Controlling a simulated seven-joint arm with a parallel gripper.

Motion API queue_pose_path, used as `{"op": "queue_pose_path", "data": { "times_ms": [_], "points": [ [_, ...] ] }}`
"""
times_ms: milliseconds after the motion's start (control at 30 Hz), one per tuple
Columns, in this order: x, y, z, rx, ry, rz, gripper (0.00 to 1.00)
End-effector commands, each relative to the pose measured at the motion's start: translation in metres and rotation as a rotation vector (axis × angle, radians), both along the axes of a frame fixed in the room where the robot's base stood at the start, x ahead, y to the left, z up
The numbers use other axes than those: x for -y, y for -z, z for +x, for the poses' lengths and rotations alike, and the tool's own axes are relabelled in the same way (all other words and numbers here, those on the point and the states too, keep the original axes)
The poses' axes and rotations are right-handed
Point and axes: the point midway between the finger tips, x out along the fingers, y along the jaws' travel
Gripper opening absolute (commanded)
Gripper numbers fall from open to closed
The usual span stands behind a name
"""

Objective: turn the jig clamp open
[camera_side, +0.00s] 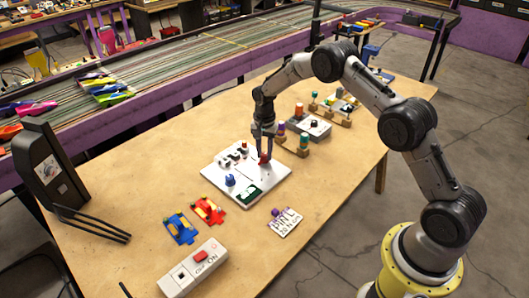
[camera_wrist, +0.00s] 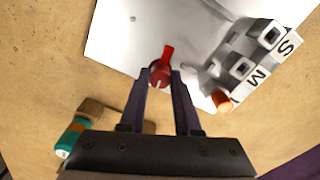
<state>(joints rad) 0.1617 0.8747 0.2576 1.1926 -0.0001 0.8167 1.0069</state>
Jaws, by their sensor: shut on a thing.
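The jig is a white board (camera_side: 217,178) on the wooden table, seen from above in the wrist view (camera_wrist: 120,45). The jig clamp is a small red knob with a short lever (camera_wrist: 160,72); in the side view a bit of its red (camera_side: 264,159) shows below my gripper. My gripper (camera_side: 264,148) points down over the far right part of the board. In the wrist view its two dark fingers (camera_wrist: 161,77) are shut on the red knob, one on each side. The red lever points away from the fingers, up and slightly right in that view.
On the board are a checkered block (camera_wrist: 250,60), a blue knob (camera_side: 230,180) and a dark green patch (camera_side: 249,195). Wooden stands with coloured pegs (camera_side: 304,144) are close behind my gripper.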

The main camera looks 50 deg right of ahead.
Motion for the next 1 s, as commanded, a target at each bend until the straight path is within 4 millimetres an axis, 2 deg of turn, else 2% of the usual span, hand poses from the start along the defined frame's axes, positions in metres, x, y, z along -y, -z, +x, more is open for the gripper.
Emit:
{"op": "queue_pose_path", "data": {
  "times_ms": [1000],
  "points": [
    [-0.0008, -0.0015, 0.0008, 0.000, -0.946, 0.000, 0.00]
  ]
}}
